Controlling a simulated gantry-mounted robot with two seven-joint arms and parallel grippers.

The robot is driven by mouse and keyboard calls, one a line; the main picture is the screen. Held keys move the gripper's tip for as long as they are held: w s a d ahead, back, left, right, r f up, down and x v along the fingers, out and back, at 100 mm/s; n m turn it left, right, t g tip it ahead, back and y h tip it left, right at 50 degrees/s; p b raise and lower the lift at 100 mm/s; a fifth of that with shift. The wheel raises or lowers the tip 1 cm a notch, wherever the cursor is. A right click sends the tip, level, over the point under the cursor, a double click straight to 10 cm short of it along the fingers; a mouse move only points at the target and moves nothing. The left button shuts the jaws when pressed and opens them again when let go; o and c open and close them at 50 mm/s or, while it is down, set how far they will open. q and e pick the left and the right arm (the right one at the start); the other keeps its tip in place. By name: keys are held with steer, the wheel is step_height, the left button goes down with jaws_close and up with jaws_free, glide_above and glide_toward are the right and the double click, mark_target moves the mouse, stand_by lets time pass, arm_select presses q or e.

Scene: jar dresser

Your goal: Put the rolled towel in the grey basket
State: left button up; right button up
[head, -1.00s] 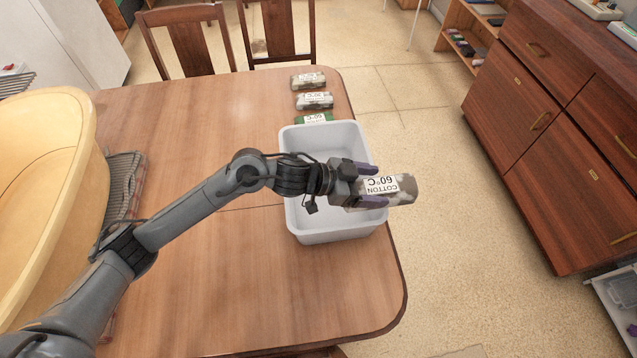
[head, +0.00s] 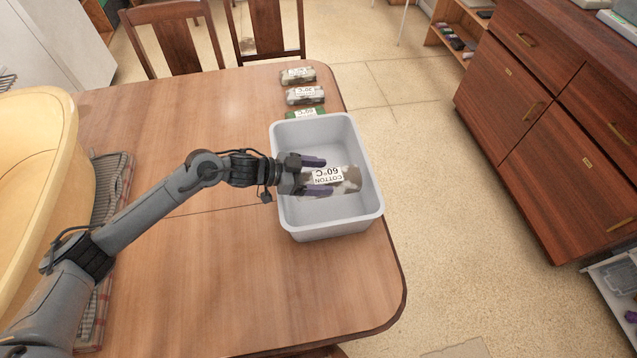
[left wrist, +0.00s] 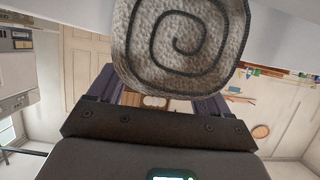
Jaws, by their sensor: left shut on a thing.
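The rolled towel (head: 346,180) is grey-brown and mottled, with a white "COTTON 60°C" label. My left gripper (head: 318,176) is shut on it, one finger on each side. In the head view the towel lies within the outline of the grey basket (head: 290,219); its exact height there is hard to tell. In the left wrist view the towel's spiral end (left wrist: 185,45) fills the upper middle, between the fingers. The basket stands on the table near its right edge. My right gripper is not in view.
Two more mottled rolled towels (head: 305,95) (head: 298,75) and a green one (head: 303,114) lie on the wooden table (head: 190,120) behind the basket. A large yellow tub (head: 40,170) and a rack (head: 112,180) stand at the left. Chairs stand beyond the table.

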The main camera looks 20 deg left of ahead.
arm_select(q)
step_height(320, 180, down, 3)
steer(key=shift+f+b, duration=0.1)
steer(key=shift+b, duration=0.25)
steer(key=shift+f, duration=0.2)
steer(key=shift+f, duration=0.45)
steer(key=o, duration=1.1)
